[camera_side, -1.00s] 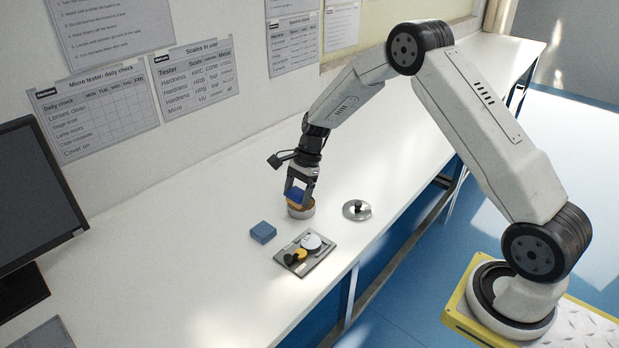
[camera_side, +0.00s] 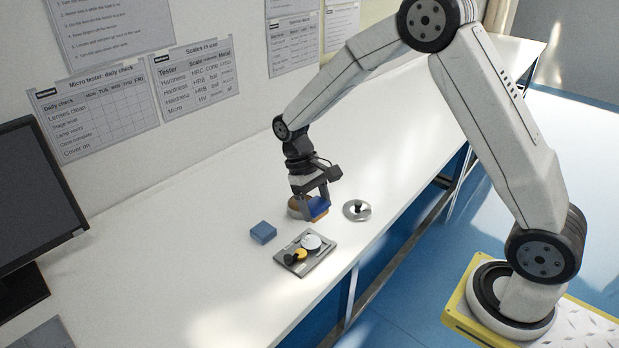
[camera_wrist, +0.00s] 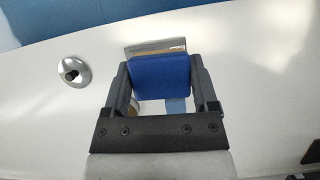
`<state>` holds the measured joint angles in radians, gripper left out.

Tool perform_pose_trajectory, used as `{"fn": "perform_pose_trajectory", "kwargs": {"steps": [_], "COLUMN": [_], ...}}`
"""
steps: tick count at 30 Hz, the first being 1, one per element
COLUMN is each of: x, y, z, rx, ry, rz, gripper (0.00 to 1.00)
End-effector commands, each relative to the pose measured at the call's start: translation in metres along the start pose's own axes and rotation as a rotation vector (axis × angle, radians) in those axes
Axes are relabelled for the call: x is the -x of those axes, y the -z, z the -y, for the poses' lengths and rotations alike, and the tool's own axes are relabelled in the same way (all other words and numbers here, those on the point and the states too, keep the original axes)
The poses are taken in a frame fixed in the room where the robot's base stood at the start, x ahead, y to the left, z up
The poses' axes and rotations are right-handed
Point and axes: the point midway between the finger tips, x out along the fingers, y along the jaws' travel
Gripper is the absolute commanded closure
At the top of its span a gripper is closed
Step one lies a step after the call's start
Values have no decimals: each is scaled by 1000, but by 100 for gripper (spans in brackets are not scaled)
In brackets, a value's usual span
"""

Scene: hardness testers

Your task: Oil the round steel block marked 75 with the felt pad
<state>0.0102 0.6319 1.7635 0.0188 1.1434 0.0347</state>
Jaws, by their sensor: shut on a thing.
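My gripper (camera_side: 316,207) is shut on the felt pad, which has a blue back (camera_side: 319,205) and a tan face; it also shows in the wrist view (camera_wrist: 160,77). The pad is tilted and held beside or over the right rim of a round tin (camera_side: 293,210) with brown contents, partly hidden by my gripper. I cannot tell whether pad and tin touch. A round, pale steel block (camera_side: 311,242) sits on a flat grey tray (camera_side: 292,268), in front of my gripper. No 75 marking is legible.
A light blue block (camera_side: 263,232) lies left of the tin. A silver disc with a black knob (camera_side: 357,210) lies right; it shows in the wrist view (camera_wrist: 74,71). A monitor (camera_side: 35,195) stands far left.

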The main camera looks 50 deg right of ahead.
Motion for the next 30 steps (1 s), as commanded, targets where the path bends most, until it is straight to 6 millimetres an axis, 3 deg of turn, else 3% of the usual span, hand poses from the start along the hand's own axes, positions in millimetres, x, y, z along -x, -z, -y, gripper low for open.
{"fn": "perform_pose_trajectory", "kwargs": {"steps": [7,14,30], "x": [1,-4,-49], "y": [-5,2,67], "z": [1,-1,-21], "rx": [57,107,661], "ry": [-24,-46,-280], "rz": [-1,-6,-9], "gripper": [71,71,71]}}
